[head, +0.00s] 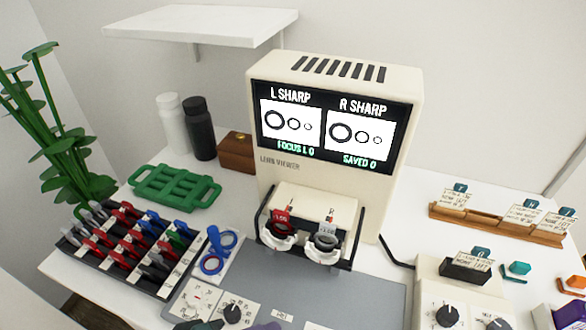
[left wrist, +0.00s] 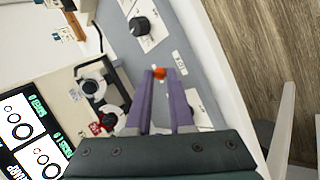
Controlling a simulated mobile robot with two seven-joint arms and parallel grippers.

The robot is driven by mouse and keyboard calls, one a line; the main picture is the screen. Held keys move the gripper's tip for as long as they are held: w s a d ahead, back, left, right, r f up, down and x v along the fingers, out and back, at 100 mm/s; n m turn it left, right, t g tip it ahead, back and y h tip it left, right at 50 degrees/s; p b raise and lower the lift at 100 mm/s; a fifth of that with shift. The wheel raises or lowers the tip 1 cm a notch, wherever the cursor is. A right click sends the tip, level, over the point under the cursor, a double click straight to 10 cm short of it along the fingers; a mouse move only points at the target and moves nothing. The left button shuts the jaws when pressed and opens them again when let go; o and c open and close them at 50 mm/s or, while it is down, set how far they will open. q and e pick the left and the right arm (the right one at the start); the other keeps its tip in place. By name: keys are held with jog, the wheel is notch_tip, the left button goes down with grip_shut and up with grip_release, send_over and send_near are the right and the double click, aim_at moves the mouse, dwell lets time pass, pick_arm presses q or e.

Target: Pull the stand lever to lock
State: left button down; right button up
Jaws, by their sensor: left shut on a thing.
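My left gripper shows in the left wrist view (left wrist: 160,76) with its two purple fingers close together. It is shut on a small orange knob (left wrist: 159,72), which looks like the tip of the stand lever. The rest of the lever is hidden or too small to make out. A small white label, not clearly legible, lies beside the fingertips on the grey panel (left wrist: 200,60). In the head view only part of this gripper shows at the bottom edge (head: 262,326), and the orange knob is out of sight. My right gripper is in neither view.
The lens viewer (head: 335,190) stands behind the grey panel, its screen reading L SHARP and R SHARP. A black dial (head: 232,312) sits on the panel. A rack (head: 160,288) of coloured lenses stands left, a green tray (head: 175,187) behind it. A wooden holder (head: 495,224) is right.

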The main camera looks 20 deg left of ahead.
pick_arm(q)
jog(key=c, duration=0.8)
grip_release()
jog(key=p+v, duration=0.3)
jog(key=v, duration=0.7)
jog(key=shift+p, duration=0.35)
